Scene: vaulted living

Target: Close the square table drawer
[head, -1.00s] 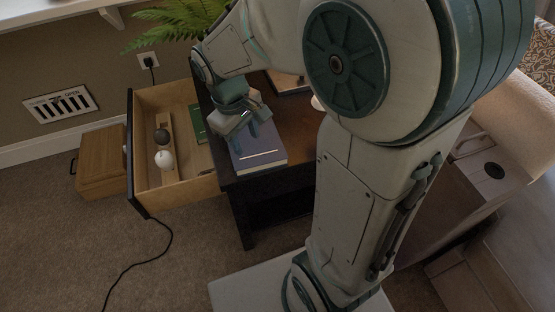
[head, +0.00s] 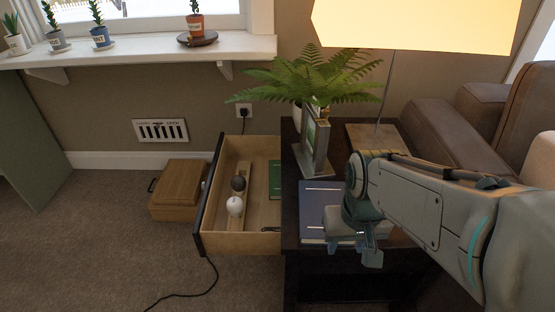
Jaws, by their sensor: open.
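The square table (head: 293,262) is dark wood, with its drawer (head: 262,149) pulled far out toward the left. The drawer has a pale wood inside and a dark front panel (head: 208,197). In it lie a wooden holder with a dark ball (head: 238,183) and a white ball (head: 235,205), a green book (head: 275,179) and a small dark item near the front corner. My gripper (head: 356,252) is open above the table's near side, by a blue-grey book (head: 318,204). It is to the right of the drawer and apart from the drawer front. The arm hides part of the tabletop.
A wooden box (head: 180,188) sits on the floor just left of the drawer front. A black cord (head: 190,294) lies on the carpet below. A picture frame (head: 316,146), fern (head: 315,78) and lamp (head: 415,25) stand on the table. Carpet at the front left is clear.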

